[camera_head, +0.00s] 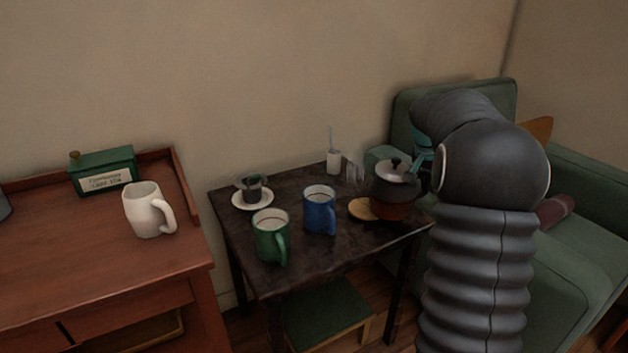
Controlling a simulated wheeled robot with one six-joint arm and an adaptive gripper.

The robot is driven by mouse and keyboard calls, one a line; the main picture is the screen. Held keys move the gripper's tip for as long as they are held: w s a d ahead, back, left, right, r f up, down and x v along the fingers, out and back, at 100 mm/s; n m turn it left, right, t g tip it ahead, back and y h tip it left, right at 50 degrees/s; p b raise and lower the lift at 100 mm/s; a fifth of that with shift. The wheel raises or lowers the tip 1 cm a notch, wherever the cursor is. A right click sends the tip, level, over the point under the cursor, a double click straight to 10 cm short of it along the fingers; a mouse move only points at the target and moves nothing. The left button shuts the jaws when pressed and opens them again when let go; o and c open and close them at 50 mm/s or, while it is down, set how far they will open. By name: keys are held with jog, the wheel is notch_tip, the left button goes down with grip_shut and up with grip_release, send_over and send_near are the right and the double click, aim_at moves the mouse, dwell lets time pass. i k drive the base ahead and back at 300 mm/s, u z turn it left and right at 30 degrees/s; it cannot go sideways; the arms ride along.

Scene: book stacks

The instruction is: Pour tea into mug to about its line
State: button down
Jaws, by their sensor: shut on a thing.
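A dark teapot (393,184) with a silver lid, black knob and reddish-brown lower part is at the right end of the dark table (345,250). My gripper (424,158), teal, is shut on the teapot at its right side; my arm hides the grip and part of the pot. The pot looks upright; I cannot tell whether it touches the table. A blue mug (319,212) and a green mug (271,238) stand upright on the table, left of the teapot. Each has a pale inside with a dark line near the rim. A white mug (146,212) stands on the wooden sideboard.
A round yellow trivet (360,209) lies beside the teapot. A saucer (252,201) with a dark cup-like thing and a small white holder (334,162) stand at the back. A green box (104,172) is on the sideboard (90,265). A green sofa (575,255) is right, a stool (325,312) below.

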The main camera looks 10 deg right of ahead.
aim_at(323, 214)
jog(key=k, duration=0.95)
